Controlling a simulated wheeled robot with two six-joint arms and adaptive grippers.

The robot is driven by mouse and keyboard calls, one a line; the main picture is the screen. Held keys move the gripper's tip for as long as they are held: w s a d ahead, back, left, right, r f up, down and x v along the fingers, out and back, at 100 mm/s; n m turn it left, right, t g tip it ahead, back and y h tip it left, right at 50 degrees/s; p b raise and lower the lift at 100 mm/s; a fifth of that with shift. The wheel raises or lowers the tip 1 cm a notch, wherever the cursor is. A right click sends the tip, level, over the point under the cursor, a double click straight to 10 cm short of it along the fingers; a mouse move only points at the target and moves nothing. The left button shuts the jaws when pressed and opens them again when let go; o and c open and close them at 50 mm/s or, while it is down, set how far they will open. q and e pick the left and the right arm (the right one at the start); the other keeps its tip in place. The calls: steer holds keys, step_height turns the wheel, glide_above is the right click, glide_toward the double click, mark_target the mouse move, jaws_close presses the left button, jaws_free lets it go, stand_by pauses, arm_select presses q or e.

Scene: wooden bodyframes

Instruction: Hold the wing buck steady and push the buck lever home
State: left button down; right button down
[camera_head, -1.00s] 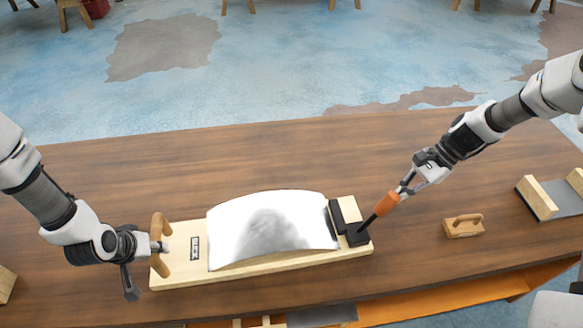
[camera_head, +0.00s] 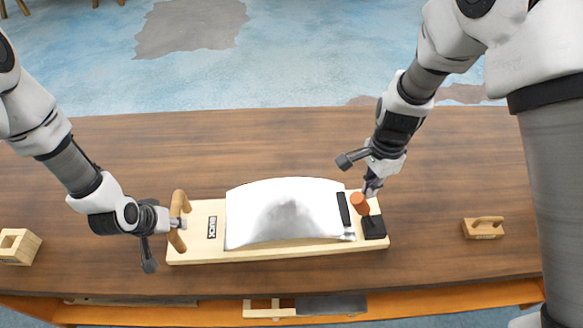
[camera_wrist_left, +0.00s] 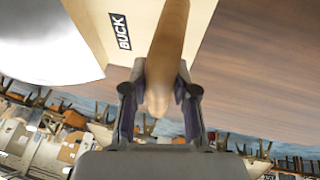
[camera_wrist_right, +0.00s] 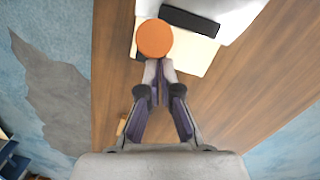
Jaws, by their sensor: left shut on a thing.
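The wing buck (camera_head: 205,245) is a pale wooden board on the bench, with a curved shiny metal sheet (camera_head: 285,215) on it. Its BUCK label (camera_wrist_left: 120,32) shows in the left wrist view. My left gripper (camera_head: 180,223) is shut on the round wooden handle (camera_head: 178,208) at the board's left end; the handle also shows in the left wrist view (camera_wrist_left: 165,45). The buck lever, with its orange grip (camera_head: 360,204), stands about upright by the black block (camera_head: 374,227) at the right end. My right gripper (camera_wrist_right: 160,75) is shut, its tips against or just beside the orange grip (camera_wrist_right: 155,38).
A small wooden block with a handle (camera_head: 483,228) lies on the bench to the right. A wooden box-like piece (camera_head: 18,246) sits at the left edge. A lower shelf (camera_head: 225,313) shows below the bench's front edge. The bench (camera_head: 250,145) behind the buck is clear.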

steer(key=shift+s+a+f, duration=0.1)
steer(key=shift+a+f, duration=0.1)
steer(key=shift+a, duration=0.45)
arm_select(q)
steer(key=shift+d, duration=0.15)
arm_select(e)
steer(key=shift+s+a+f, duration=0.2)
steer(key=shift+a+f, duration=0.05)
steer(key=shift+a, duration=0.2)
steer(key=shift+s, duration=0.1)
arm_select(q)
steer(key=shift+s, duration=0.1)
arm_select(e)
steer(key=shift+w+d+r, duration=0.2)
steer(key=shift+w+r, duration=0.05)
arm_select(q)
steer(key=shift+a, duration=0.25)
steer(key=shift+d, duration=0.1)
arm_select(e)
step_height(320, 180, up, 12)
steer(key=w, duration=0.2)
steer(key=shift+f, duration=0.15)
steer(key=shift+w, duration=0.1)
